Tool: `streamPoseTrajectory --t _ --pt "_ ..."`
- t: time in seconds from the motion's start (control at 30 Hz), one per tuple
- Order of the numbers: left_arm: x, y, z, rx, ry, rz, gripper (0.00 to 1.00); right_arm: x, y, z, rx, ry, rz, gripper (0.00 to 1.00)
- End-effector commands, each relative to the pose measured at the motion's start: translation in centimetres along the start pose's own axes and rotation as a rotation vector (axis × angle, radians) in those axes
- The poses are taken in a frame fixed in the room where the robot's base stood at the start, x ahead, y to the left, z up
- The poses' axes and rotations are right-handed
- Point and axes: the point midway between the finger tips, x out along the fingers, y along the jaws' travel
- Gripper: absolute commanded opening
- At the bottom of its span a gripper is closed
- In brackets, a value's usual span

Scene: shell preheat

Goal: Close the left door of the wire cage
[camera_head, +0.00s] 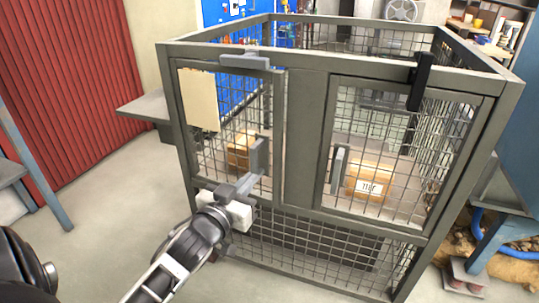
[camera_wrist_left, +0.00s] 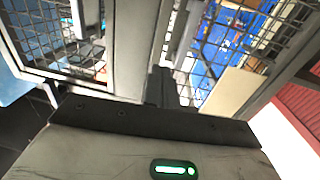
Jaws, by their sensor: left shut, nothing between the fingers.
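The wire cage (camera_head: 304,140) has a grey frame and two front mesh doors side by side. Its left door (camera_head: 280,120) has a beige sheet (camera_head: 199,98) at its upper left and an upright grey handle (camera_head: 260,156) near its right edge. The door looks nearly flush with the frame; I cannot tell whether it is fully shut. My left gripper (camera_head: 249,183) is shut and empty, at the lower part of the left door by the handle; I cannot tell whether they touch. Its dark fingers (camera_wrist_left: 161,87) also show in the left wrist view. My right gripper is out of view.
The right door (camera_head: 326,150) looks shut, with a black bracket (camera_head: 420,82) over its top. A grey latch piece (camera_head: 245,61) sits above the left door. Cardboard boxes (camera_head: 369,183) stand inside. A grey shelf (camera_head: 145,106) juts out at left; the floor (camera_head: 110,200) before it is clear.

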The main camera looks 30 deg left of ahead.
Motion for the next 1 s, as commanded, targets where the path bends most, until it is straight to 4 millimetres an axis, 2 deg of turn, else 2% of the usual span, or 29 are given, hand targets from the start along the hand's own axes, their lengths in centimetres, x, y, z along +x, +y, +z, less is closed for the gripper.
streamPoseTrajectory --t 0.03,0.3,0.5,0.7,1.0 --pt "1.2 0.0 0.1 0.002 0.004 0.001 0.00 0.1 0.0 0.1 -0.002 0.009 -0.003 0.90" --pt "7.0 0.0 0.2 0.001 0.002 0.001 0.00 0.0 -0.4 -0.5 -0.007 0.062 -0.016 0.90" --pt "10.0 0.1 0.2 0.001 0.000 0.002 0.00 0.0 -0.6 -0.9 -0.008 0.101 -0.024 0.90" --pt "11.2 0.1 0.1 0.000 -0.002 0.002 0.00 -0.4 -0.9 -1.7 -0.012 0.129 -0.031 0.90" --pt "11.3 0.1 0.1 0.000 -0.003 0.002 0.00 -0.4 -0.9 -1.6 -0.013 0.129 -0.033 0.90"
